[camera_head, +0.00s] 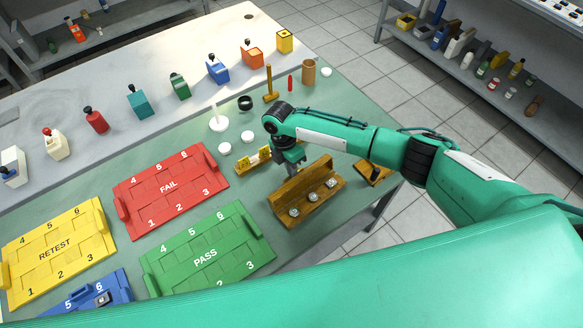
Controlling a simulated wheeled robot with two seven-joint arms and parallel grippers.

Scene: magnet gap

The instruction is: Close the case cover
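A brown wooden case (318,203) stands near the right edge of the green bench top, with several round metal pieces in a row in it. Its cover (300,181) looks raised along the far side, standing open. My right gripper (294,168) points down just behind the raised cover. Its fingertips are partly hidden by the cover, so I cannot tell whether they touch it or how far apart they are. My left gripper is not in view.
A small wooden stand with yellow parts (252,163) is left of the gripper. A dark-handled wooden block (373,173) lies right of the case. The red FAIL tray (127,192) and green PASS tray (160,275) lie left. A mallet (269,82) stands behind.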

